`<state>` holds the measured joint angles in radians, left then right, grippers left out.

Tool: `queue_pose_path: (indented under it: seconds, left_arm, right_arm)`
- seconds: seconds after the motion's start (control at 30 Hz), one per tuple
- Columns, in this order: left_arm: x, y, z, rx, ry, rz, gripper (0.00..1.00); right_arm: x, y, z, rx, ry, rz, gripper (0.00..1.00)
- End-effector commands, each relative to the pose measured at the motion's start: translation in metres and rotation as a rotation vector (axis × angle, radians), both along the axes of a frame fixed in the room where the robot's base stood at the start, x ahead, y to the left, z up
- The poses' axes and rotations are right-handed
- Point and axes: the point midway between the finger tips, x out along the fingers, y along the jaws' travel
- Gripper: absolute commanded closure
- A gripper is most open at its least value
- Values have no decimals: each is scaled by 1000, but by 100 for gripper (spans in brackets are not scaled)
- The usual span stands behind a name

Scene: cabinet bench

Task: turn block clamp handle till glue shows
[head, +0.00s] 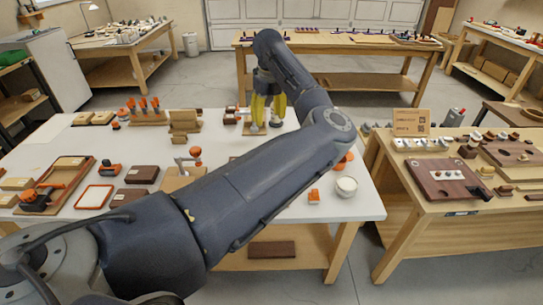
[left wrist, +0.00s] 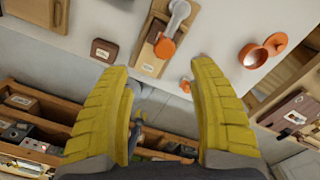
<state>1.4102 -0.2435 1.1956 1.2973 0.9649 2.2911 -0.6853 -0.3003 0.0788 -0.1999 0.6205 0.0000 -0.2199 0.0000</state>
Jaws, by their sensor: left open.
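My left gripper (head: 267,110) has yellow fingers and points down near the far side of the white bench. In the left wrist view its fingers (left wrist: 165,115) are wide apart with nothing held between them. Ahead of them, a wooden block clamp (left wrist: 155,45) carries a grey metal handle (left wrist: 179,14) and an orange round knob. The fingers are apart from it. In the head view a wooden base with a metal arm and orange knob (head: 195,153) stands mid-bench; I cannot tell if it is the same one. No glue can be made out. My right gripper is not in view.
My arm hides much of the bench's middle. A dark brown block (left wrist: 104,50) and an orange cup (left wrist: 253,55) flank the clamp in the left wrist view. A white bowl (head: 346,186) stands at the bench's right. A wooden bench (head: 400,205) stands beyond a gap.

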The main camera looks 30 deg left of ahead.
Motion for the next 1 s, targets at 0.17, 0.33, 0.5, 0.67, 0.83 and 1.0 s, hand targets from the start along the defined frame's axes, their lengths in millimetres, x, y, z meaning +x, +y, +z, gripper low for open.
queue_pose_path:
  seconds: [0.17,0.33,0.5,0.67,0.83,1.0]
  left_arm:
    - [-1,4,17,16,-7,297,40]
    - [-2,3,30,15,-21,692,40]
    - [-1,-2,38,6,-31,1055,40]
    - [0,-7,40,-10,-31,1314,40]
    - [1,-10,40,-23,-28,1480,40]
    - [1,-11,37,-26,-26,1540,40]
  right_arm:
    - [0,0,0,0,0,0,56]
    - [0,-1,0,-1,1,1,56]
    - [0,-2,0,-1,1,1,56]
    - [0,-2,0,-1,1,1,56]
    - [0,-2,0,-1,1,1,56]
    - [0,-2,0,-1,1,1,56]
